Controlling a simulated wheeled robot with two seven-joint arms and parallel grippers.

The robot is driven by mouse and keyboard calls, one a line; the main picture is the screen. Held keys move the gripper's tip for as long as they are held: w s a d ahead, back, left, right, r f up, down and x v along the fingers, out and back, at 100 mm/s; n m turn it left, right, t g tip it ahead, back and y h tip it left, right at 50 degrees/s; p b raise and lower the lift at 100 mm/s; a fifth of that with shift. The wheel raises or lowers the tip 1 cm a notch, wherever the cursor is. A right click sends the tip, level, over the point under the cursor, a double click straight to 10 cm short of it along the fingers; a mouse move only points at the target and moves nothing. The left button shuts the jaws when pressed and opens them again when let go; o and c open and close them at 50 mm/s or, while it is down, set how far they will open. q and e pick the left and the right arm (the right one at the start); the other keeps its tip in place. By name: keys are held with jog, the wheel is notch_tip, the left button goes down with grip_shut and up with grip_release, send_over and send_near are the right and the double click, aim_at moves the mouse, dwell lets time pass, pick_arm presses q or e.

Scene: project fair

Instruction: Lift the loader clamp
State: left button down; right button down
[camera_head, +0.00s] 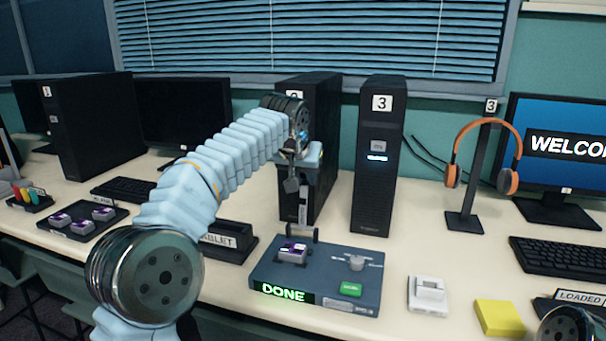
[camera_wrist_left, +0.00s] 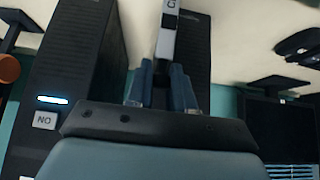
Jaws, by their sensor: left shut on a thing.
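The loader (camera_head: 330,292) is a flat dark blue-grey box on the table, with a green-lit DONE display and a green button. A purple-and-grey module (camera_head: 292,254) sits on its left part. A dark upright bar (camera_head: 302,232) stands behind the module, and a grey knob-like fitting (camera_head: 356,261) is on the right part. My left gripper (camera_head: 297,183) is above and behind the loader, before a black tower. In the left wrist view its fingers (camera_wrist_left: 165,88) are shut on a slim white-and-grey thing (camera_wrist_left: 166,42). Whether this belongs to the clamp I cannot tell. My right gripper is not visible.
Black tower 3 (camera_head: 379,160) stands just right of my left gripper, with another black tower (camera_head: 322,130) behind it. A tray of modules (camera_head: 82,221) is at left. A white block (camera_head: 428,293) and yellow pad (camera_head: 499,317) lie right of the loader. Orange headphones hang from a stand (camera_head: 477,180).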

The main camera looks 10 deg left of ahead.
pick_arm(q)
jog(key=shift+f, duration=0.15)
jog(key=c, duration=1.1)
grip_release()
jog(key=v, duration=1.4)
jog(key=shift+w, duration=0.1)
